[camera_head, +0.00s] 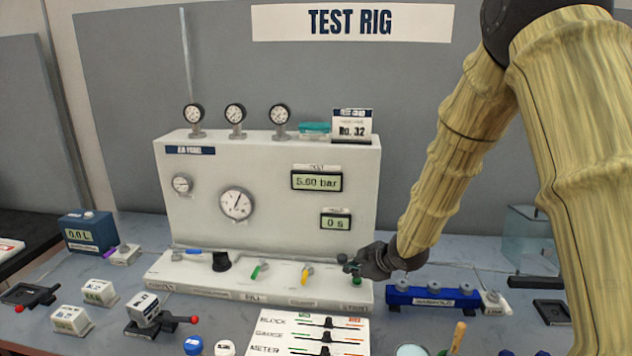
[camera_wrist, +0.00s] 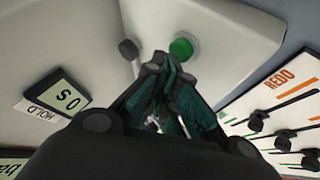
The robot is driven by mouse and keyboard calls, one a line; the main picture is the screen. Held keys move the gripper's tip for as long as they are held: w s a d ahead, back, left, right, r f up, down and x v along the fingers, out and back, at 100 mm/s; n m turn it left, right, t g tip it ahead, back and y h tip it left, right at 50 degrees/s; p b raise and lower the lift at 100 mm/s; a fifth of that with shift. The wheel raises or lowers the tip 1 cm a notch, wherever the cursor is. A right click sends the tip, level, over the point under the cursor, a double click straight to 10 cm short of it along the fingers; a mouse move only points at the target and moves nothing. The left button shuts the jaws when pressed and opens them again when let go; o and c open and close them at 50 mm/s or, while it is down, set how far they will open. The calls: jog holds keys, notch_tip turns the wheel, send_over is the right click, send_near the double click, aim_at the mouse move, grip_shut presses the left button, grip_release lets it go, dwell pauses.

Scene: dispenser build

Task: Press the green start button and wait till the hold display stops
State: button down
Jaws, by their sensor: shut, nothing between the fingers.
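The green start button (camera_wrist: 181,48) is a round cap on the pale panel in the wrist view. In the head view a small green spot (camera_head: 357,281) shows at the right end of the rig's base ledge, just below my gripper (camera_head: 350,265). My gripper (camera_wrist: 163,64) is shut and empty, its fingertips close beside the button; I cannot tell whether they touch it. The hold display (camera_head: 335,222) reads 0 s. It also shows, turned over, in the wrist view (camera_wrist: 70,98).
A black knob (camera_wrist: 128,49) stands close to the button. A pressure display (camera_head: 317,181) reads 5.60 bar. A blue block (camera_head: 432,296) lies right of my gripper. A white slider board (camera_head: 312,338) stands in front. Green and yellow valve levers (camera_head: 306,272) are to the left.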

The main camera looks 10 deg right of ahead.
aim_at(354, 280)
jog(key=shift+r+p, duration=2.7)
jog(key=shift+r, duration=0.35)
